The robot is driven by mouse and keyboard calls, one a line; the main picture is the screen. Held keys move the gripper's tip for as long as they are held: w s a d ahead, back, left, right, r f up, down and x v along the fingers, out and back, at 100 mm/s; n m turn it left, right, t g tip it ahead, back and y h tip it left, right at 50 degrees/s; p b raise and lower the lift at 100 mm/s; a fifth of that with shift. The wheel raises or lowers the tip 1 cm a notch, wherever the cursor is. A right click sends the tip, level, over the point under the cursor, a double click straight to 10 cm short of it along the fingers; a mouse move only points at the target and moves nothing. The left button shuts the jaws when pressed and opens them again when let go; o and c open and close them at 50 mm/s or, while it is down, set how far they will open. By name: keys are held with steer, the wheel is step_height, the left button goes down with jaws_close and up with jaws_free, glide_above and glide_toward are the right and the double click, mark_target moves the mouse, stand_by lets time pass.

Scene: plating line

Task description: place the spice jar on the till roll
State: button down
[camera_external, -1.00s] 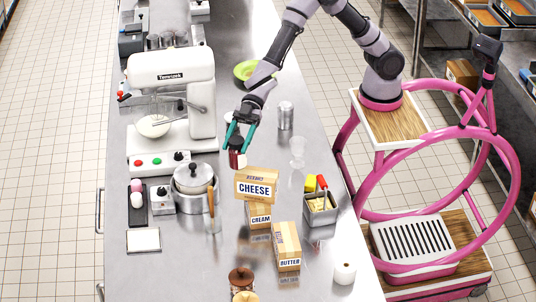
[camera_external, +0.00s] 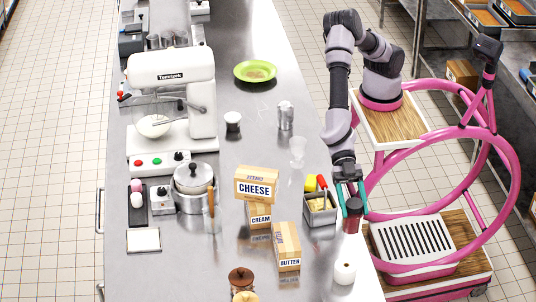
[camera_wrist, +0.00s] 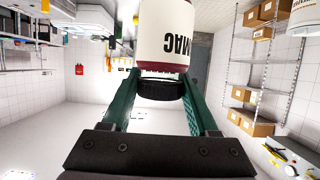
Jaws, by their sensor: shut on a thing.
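The spice jar (camera_external: 351,224) hangs from my gripper (camera_external: 351,203), at the right edge of the steel counter, and shows as dark red in the outside view. In the wrist view the jar (camera_wrist: 164,35) has a white label with upside-down letters "MAC", a maroon band and a black cap between the fingers. My gripper (camera_wrist: 158,103) is shut on the cap end. The till roll (camera_external: 344,273) is a small white upright roll near the counter's right edge. The jar appears just above the roll in the picture, with a visible gap; the exact height is unclear.
The butter carton (camera_external: 287,247) stands left of the roll. The metal tub (camera_external: 320,214) with coloured handles is close to my gripper's left. Brown-topped items (camera_external: 241,280) stand at the front.

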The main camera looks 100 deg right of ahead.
step_height(320, 180, down, 15)
steer(key=shift+r, duration=0.1)
stand_by(0.6)
steer(key=shift+f, duration=0.2)
steer(key=shift+c, duration=0.8)
jaws_free()
steer(key=shift+d+r, duration=0.25)
steer(key=v, duration=0.7)
